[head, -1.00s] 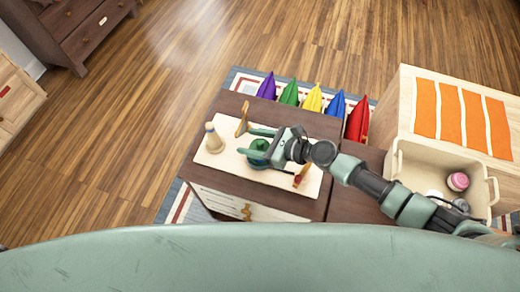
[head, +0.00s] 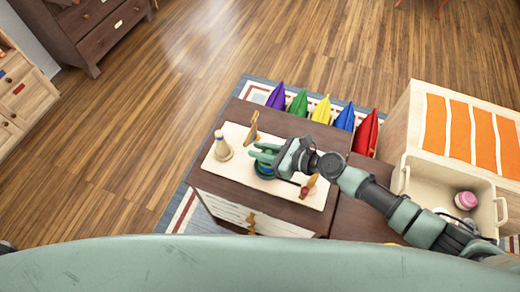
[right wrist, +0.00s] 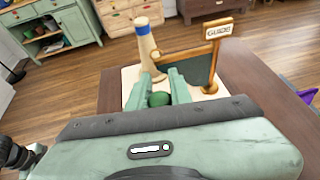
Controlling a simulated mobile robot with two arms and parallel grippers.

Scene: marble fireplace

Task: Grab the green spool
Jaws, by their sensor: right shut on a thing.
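The green spool (head: 264,171) is on the pale board (head: 236,172) on the dark brown table. In the head view my gripper partly covers it. My right gripper (head: 257,152) is shut on the green spool, reaching in from the right. In the right wrist view the spool's rounded green top (right wrist: 159,99) shows between the two green fingers (right wrist: 163,82). The spool's lower part is hidden there. My left gripper is not in view.
A pale cone with a blue band (head: 222,147) stands left of the spool. A wooden-framed sign (right wrist: 205,50) reading GUIDE stands close by. A red-and-wood piece (head: 309,187) is at the board's right.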

